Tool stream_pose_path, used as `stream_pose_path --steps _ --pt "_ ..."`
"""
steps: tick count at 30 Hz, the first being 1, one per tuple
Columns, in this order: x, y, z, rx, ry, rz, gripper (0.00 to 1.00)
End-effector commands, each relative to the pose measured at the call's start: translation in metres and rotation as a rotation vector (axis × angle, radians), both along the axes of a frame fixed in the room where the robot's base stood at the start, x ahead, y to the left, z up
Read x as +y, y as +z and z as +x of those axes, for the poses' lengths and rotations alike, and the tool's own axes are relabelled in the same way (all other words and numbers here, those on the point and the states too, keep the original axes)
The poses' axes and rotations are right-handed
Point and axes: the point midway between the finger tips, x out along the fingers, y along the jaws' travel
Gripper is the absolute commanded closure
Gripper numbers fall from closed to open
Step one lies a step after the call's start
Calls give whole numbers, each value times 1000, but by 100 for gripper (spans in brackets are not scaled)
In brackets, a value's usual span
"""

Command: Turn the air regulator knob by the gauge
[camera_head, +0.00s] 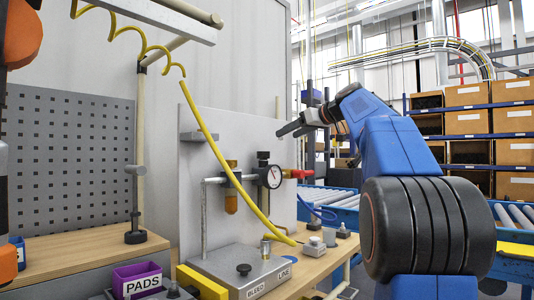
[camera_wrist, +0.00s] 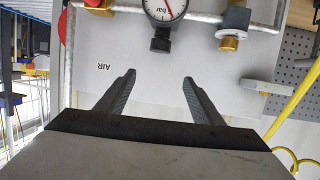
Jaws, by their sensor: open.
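The air regulator's black knob (camera_head: 263,157) stands on top of the regulator body, just above the round white gauge (camera_head: 271,177) on the panel's pipe. In the wrist view, which is upside down, the knob (camera_wrist: 160,43) shows below the gauge (camera_wrist: 166,8). My gripper (camera_head: 288,130) is above and to the right of the knob in the head view. In the wrist view my gripper (camera_wrist: 158,77) is open and empty, its two fingers spread apart. The knob lies beyond the fingertips, roughly in line with the space between them, and I see no contact.
A red valve handle (camera_head: 299,173) is right of the gauge, and a filter with an amber bowl (camera_head: 231,200) is left. A yellow hose (camera_head: 213,145) hangs across the panel (camera_head: 226,125). A metal box (camera_head: 240,269) labelled BLEED and LINE sits below.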

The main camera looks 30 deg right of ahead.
Motion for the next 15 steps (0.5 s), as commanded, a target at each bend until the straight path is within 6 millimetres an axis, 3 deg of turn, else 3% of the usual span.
stream_pose_path --steps 1,7,15 --pt "-10 1 -2 22 18 -5 39" --pt "-24 1 -14 83 80 -16 39" --pt "-19 -7 0 95 90 -17 39"
